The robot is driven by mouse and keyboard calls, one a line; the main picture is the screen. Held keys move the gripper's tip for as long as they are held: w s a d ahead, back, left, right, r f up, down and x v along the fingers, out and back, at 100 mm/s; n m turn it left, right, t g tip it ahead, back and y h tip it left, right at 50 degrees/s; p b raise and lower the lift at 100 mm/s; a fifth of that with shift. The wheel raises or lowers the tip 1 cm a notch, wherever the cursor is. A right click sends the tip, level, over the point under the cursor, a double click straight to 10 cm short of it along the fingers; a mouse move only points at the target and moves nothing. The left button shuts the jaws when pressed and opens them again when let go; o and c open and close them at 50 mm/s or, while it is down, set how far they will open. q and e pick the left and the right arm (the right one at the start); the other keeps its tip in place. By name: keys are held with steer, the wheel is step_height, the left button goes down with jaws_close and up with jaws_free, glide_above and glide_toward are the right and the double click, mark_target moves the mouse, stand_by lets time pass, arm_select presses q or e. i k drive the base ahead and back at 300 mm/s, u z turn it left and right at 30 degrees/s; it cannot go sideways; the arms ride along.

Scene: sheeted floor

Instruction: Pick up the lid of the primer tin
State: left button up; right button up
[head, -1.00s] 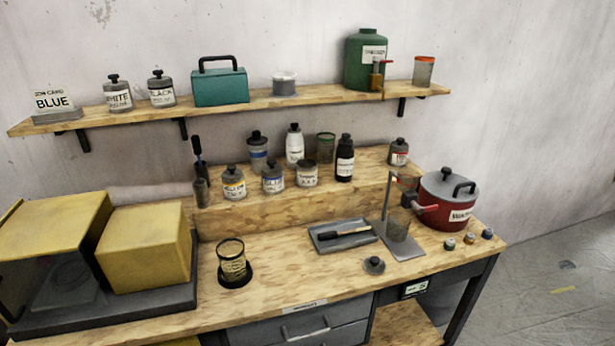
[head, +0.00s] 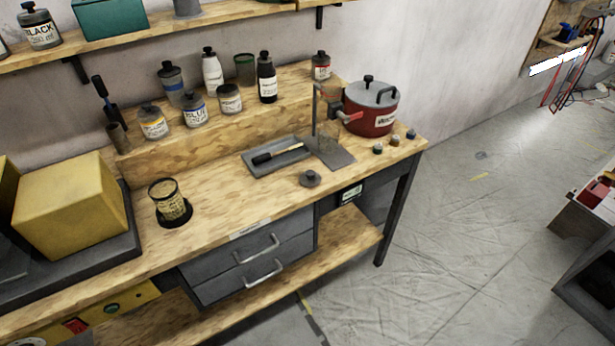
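A small round grey lid with a dark knob (head: 310,178) lies on the wooden bench top, near its front edge and in front of the grey tray. I cannot tell from the picture which tin it belongs to. Several small tins and bottles stand on the raised step behind, among them a tin with a white label (head: 230,99) and a tin with a blue label (head: 194,111). Their labels are too small to read surely, so I cannot tell which one is the primer tin. Neither of my grippers is in view.
The grey tray (head: 250,168) holds a dark-handled tool. A stand (head: 336,158) and a red pot (head: 370,118) are to the right. A wire-like cup (head: 168,199) stands left, beside a yellow box (head: 70,205). Drawers (head: 255,262) are below. Floor right of the bench is open.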

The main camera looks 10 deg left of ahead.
mark_target(309, 178)
steer(key=z, duration=1.35)
steer(key=i, duration=3.25)
steer(key=u, duration=3.15)
